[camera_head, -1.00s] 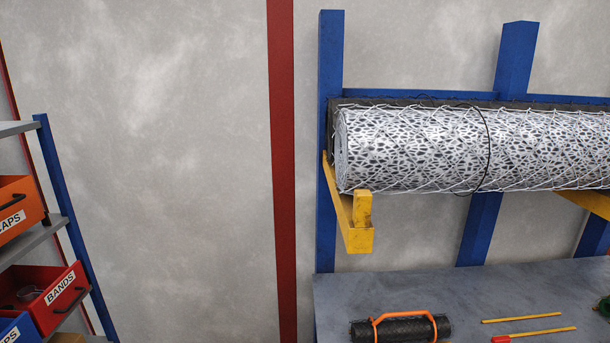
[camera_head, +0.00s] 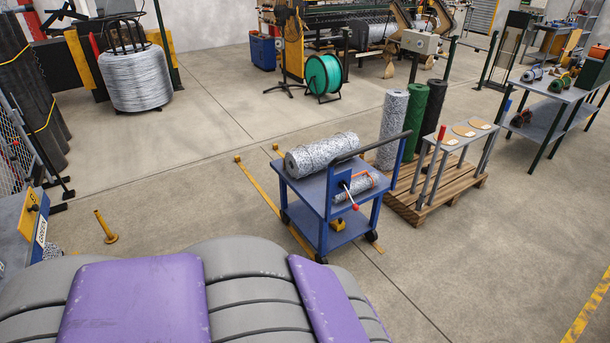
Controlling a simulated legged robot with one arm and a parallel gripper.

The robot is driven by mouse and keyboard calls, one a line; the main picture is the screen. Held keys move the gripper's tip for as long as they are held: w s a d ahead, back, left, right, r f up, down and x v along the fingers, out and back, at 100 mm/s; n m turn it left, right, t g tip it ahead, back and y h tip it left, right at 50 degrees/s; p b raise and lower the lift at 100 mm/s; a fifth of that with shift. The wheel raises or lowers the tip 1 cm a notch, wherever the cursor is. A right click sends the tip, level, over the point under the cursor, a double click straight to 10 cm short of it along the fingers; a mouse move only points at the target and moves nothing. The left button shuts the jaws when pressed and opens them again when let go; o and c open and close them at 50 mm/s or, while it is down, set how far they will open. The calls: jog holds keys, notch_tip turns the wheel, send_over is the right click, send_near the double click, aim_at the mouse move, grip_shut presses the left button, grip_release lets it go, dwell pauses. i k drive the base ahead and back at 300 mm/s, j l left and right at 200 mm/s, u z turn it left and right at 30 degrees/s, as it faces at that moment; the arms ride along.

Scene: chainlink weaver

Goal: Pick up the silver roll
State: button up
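A silver mesh roll (camera_head: 322,153) lies on the top of a blue cart (camera_head: 322,188) in the middle of the view. A smaller silver roll (camera_head: 355,187) with an orange handle is at the cart's near right side, partly hidden by the cart's frame. Another silver mesh roll (camera_head: 392,130) stands upright on a wooden pallet (camera_head: 447,205), just behind the cart. My gripper is out of view. My purple and grey body fills the bottom left.
Green and black rolls (camera_head: 428,125) stand beside the upright silver roll. A wire coil (camera_head: 135,75) stands back left, and a green reel (camera_head: 322,75) back centre. The floor at right front is clear.

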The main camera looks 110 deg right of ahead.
aim_at(367, 181)
jog(key=z, duration=4.2)
jog(key=i, duration=0.55)
jog(key=i+j+z, duration=0.15)
jog(key=i, duration=0.95)
jog(key=i+j+z, duration=0.15)
jog(key=i, duration=0.4)
jog(key=i+j, duration=0.2)
jog(key=i, duration=0.3)
jog(key=i+l, duration=0.15)
jog(key=l, duration=0.15)
jog(key=i+l, duration=0.15)
jog(key=l, duration=0.15)
jog(key=z, duration=0.05)
